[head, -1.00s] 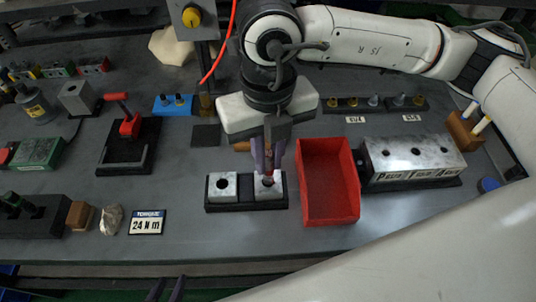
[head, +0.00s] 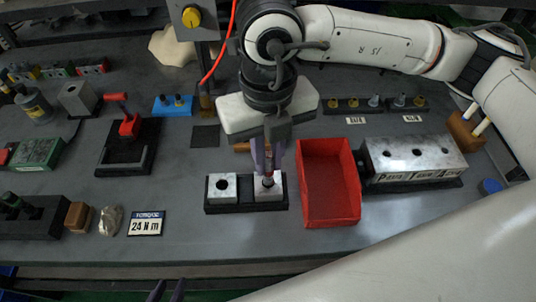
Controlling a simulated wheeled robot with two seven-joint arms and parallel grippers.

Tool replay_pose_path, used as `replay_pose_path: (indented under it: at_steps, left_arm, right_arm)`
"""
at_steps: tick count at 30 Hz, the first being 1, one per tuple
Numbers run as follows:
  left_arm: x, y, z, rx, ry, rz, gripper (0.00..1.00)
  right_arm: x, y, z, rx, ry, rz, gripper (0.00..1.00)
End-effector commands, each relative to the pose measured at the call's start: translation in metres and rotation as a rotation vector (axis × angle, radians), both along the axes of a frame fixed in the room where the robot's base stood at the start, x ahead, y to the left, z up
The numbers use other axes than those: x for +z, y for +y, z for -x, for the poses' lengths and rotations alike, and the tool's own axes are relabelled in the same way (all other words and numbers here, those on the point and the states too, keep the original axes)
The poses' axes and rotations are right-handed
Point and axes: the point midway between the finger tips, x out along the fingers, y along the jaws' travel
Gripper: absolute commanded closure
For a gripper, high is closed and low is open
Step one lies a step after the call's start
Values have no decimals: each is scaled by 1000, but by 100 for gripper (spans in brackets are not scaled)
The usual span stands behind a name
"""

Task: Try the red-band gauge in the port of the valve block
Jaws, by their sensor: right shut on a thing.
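My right gripper (head: 268,172) points down and is shut on the red-band gauge (head: 268,179), which is mostly hidden between the fingers; a little red shows at the tips. The gauge is right at the top of the right-hand silver valve block (head: 275,193); whether it sits inside that port or only touches it I cannot tell. The left-hand silver block (head: 223,187) has an open, empty round port. Both blocks stand on one black base (head: 246,207). My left gripper (head: 167,291) shows only as two dark, parted fingertips at the bottom edge, away from the blocks.
A red tray (head: 330,185) stands close to the right of the blocks. Beyond it is a larger metal block (head: 415,155) with several holes. A torque sign (head: 147,223) and a stone (head: 110,220) lie left. The front table strip is clear.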

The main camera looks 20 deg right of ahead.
Motion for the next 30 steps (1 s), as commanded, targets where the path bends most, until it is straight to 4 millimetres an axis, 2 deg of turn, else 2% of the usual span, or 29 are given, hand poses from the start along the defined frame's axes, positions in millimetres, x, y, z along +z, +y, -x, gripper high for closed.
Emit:
replay_pose_path:
  at_steps: [30]
  left_arm:
    - [-11, 0, 0, 0, 0, 0, 69]
  right_arm:
    - [-9, 0, 0, 0, 0, 0, 100]
